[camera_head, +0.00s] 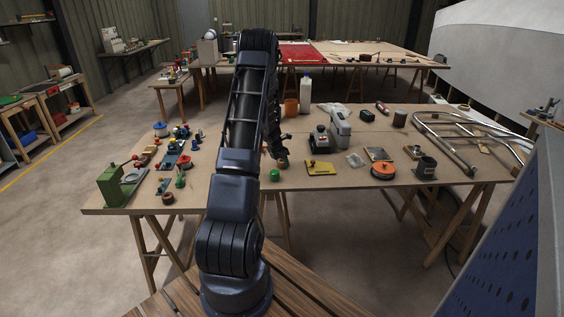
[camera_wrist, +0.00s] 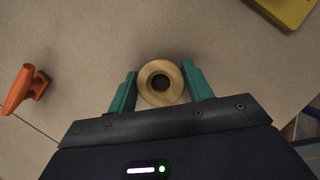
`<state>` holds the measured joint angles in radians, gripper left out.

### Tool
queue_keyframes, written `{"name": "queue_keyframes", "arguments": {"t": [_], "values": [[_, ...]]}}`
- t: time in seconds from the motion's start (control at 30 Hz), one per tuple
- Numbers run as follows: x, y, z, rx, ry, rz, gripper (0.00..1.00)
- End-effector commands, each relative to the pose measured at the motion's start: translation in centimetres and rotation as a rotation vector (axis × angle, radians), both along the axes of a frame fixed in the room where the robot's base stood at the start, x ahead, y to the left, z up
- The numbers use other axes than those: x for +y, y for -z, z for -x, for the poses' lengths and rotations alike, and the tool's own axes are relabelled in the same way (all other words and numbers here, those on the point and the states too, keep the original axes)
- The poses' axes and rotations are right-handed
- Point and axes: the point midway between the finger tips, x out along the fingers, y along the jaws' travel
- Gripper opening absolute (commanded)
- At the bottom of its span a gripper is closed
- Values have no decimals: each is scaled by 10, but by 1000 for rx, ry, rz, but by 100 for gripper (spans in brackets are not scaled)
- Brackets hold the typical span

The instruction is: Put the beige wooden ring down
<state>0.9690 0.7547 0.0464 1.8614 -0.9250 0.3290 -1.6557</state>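The beige wooden ring (camera_wrist: 147,83) is in the wrist view, a round pale piece with a dark hole in its middle. My gripper (camera_wrist: 160,84) has its two teal fingers closed against the ring's left and right sides. The table top shows beneath the ring, and I cannot tell how much gap lies between them. In the head view my arm reaches over the near part of the table, and the gripper end is mostly hidden behind the arm; I cannot make out the ring there.
An orange object (camera_wrist: 22,90) lies left of the ring, and a yellow plate (camera_wrist: 290,8) is at upper right.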

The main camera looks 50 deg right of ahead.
Motion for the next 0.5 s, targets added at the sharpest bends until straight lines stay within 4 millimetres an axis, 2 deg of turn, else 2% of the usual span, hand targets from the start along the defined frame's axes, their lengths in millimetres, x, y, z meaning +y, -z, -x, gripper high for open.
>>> {"name": "queue_keyframes", "arguments": {"t": [0.03,0.07,0.37,0.5], "values": [[0,0,0,0,0,0,61],[0,0,0,0,0,0,67],[0,-1,0,-1,0,0,68],[2,-10,0,-2,-1,1,68]]}}
